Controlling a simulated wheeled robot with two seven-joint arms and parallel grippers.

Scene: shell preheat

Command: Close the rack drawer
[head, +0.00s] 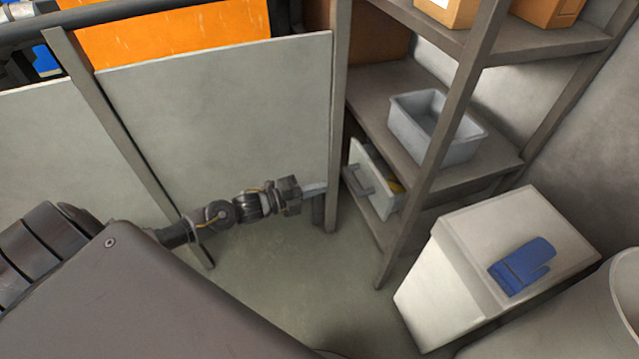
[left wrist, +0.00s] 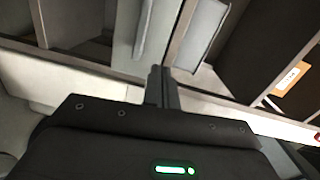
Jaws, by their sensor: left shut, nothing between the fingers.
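The rack drawer has a pale front (head: 370,178) with a grey handle (head: 357,181). It sits low in the rack, under the shelf with the grey bin, and stands pulled out. Something yellow shows inside it. My left gripper (head: 318,188) is shut and empty. In the head view it is left of the drawer front, near the rack's front left post, with a gap to the handle. In the left wrist view its closed fingers (left wrist: 161,86) point toward pale panels and a post; which panel is the drawer I cannot tell. My right gripper is not in view.
The rack post (head: 338,120) stands between the gripper and the drawer in the head view. A grey bin (head: 415,131) is on the shelf above. A white box (head: 440,280) with a blue glove (head: 522,267) stands at right. A grey panel (head: 220,120) is behind my arm.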

